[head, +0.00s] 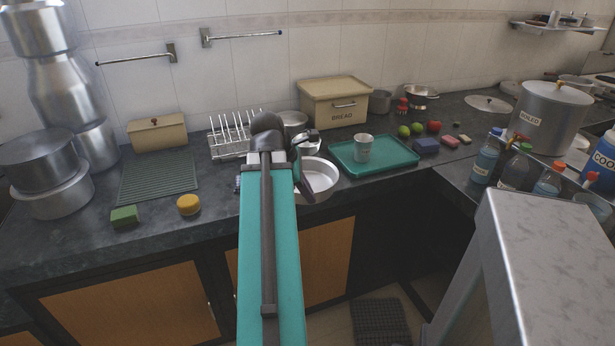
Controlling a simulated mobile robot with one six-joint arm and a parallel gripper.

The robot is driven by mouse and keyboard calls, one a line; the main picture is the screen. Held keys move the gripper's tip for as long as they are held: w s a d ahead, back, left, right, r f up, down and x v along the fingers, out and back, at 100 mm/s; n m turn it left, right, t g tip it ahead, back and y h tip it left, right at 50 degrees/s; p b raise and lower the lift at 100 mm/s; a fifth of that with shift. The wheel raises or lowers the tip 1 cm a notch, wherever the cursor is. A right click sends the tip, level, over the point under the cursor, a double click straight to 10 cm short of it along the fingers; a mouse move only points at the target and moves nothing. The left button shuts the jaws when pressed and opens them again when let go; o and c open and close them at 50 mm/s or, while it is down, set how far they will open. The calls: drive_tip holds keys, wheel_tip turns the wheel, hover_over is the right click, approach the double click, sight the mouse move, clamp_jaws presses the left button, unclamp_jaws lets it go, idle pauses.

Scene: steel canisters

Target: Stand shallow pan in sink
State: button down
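A shallow, light metal pan (320,178) shows just right of my arm, at the front edge of the dark counter. Its left side is hidden behind my arm and gripper. My gripper (303,162) is at the pan's left rim, seen from behind and small. I cannot tell whether its fingers are open or closed on the rim, or whether the pan rests on the counter. No sink basin is clearly visible; my teal arm covers part of the counter.
A white dish rack (232,142) and a bread bin (334,102) stand behind. A green tray (362,166) with a metal cup (363,148) lies right of the pan. A ribbed green mat (158,178), a sponge (125,217) and a yellow round item (188,205) are left.

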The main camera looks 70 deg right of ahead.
sight(312, 179)
drive_tip(key=shift+w+d+r+p, duration=0.15)
drive_tip(key=shift+d+p, duration=0.25)
drive_tip(key=shift+p, duration=2.35)
drive_tip(key=p, duration=0.4)
drive_tip(key=shift+d, duration=0.1)
drive_tip(key=shift+w+d+f+p, duration=0.3)
drive_tip(key=shift+w+d, duration=0.3)
drive_tip(key=shift+d, duration=1.1)
drive_tip(key=shift+w+d+f+p, duration=0.15)
drive_tip(key=shift+w+d+p, duration=0.35)
drive_tip(key=shift+d, duration=1.2)
drive_tip(key=shift+w+d+f+p, duration=0.25)
drive_tip(key=shift+w+d, duration=0.45)
drive_tip(key=shift+d, duration=1)
drive_tip(key=shift+f, duration=0.1)
drive_tip(key=shift+f+p, duration=0.4)
drive_tip(key=shift+f, duration=1.3)
drive_tip(key=shift+f, duration=0.15)
drive_tip(key=c, duration=2)
unclamp_jaws()
